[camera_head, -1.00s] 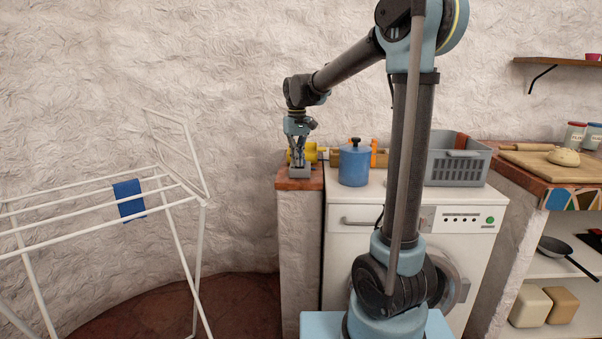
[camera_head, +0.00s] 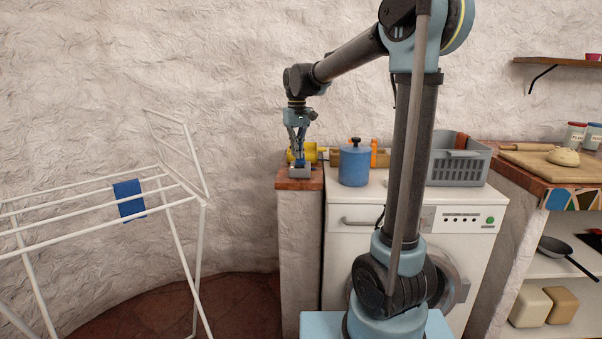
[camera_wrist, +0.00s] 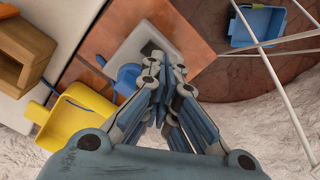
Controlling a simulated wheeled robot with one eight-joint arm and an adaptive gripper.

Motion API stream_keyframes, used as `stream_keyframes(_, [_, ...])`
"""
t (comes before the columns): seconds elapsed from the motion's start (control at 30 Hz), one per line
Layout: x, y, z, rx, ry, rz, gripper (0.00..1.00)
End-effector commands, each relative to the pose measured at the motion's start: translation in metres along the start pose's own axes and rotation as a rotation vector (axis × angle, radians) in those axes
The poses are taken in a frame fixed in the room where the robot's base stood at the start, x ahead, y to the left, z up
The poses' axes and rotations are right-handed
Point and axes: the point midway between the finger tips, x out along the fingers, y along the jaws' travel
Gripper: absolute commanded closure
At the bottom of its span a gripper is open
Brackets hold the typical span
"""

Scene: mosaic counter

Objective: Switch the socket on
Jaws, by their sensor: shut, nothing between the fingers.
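The socket is a small grey box (camera_head: 300,171) on the tiled top of the narrow pillar left of the washing machine. In the wrist view the grey box (camera_wrist: 128,48) shows with a dark patch on its top, partly behind my fingers. A blue piece (camera_wrist: 127,80) sits against its near side; I cannot tell whether it is a plug. My gripper (camera_head: 299,162) points down over the box, its fingers shut and empty. In the wrist view the fingertips (camera_wrist: 164,66) are over or at the dark patch; contact cannot be told.
A yellow container (camera_wrist: 75,115) lies close beside the box. A blue canister (camera_head: 354,164) and a grey basket (camera_head: 458,168) stand on the washing machine (camera_head: 465,218). A white drying rack (camera_head: 100,225) with a blue cloth (camera_head: 129,199) stands at left. A blue tray (camera_wrist: 256,26) lies on the floor.

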Motion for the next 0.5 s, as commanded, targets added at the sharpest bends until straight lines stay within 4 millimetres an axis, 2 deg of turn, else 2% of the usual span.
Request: stream_keyframes(0.5, [-0.032,0.0,0.0,0.0,0.0,0.0,1.0])
